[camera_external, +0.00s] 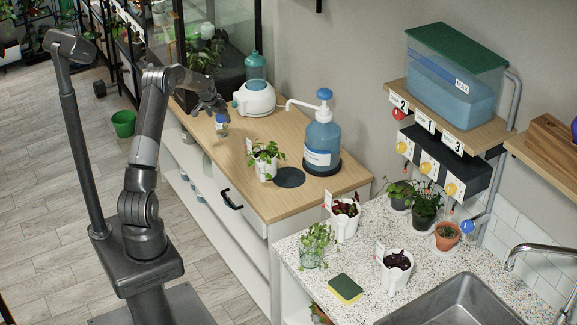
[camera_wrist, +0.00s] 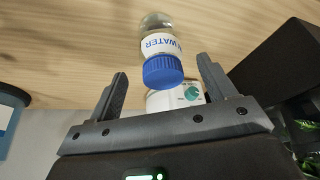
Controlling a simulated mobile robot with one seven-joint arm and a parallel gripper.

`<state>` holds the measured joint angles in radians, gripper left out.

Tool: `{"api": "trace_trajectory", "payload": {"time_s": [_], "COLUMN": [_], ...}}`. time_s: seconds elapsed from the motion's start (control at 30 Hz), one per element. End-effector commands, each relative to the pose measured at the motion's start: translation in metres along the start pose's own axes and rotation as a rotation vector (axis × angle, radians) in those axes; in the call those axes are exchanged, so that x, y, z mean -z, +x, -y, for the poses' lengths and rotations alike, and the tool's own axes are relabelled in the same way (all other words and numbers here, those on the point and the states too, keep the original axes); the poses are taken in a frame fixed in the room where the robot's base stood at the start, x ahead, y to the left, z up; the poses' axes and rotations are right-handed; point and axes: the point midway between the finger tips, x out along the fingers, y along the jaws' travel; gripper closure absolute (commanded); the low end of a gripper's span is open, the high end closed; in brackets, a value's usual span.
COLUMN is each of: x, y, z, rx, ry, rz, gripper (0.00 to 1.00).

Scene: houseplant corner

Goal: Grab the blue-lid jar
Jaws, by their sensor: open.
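The blue-lid jar (camera_external: 221,126) is a small clear jar on the wooden cabinet top (camera_external: 272,205), near its back-left part in the external view. In the wrist view the jar (camera_wrist: 157,40) shows its blue lid toward me and a white label reading "WATER". My gripper (camera_external: 216,108) is close above the jar. In the wrist view my gripper (camera_wrist: 162,70) is open, with one finger on each side of the lid and visible space between. Whether the fingertips reach down past the lid is hard to tell.
A white device with a teal bottle (camera_external: 255,97) stands just right of my gripper. A blue pump bottle (camera_external: 322,143) and a potted plant (camera_external: 265,160) are further along the cabinet. A dark box (camera_wrist: 282,65) is at the right in the wrist view.

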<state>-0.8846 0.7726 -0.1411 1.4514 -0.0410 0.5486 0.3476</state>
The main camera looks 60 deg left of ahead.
Motion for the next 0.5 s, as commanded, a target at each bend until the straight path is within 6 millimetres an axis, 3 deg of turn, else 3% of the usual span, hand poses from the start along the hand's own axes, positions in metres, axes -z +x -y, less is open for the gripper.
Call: {"api": "trace_trajectory", "payload": {"time_s": [0.23,0.5], "x": [-0.001,-0.001], "y": [0.018,0.054], "z": [0.0,0.001], "rx": [0.0,0.0], "ry": [0.0,0.0], "rz": [0.001,0.001], "gripper": [0.24,0.24]}}
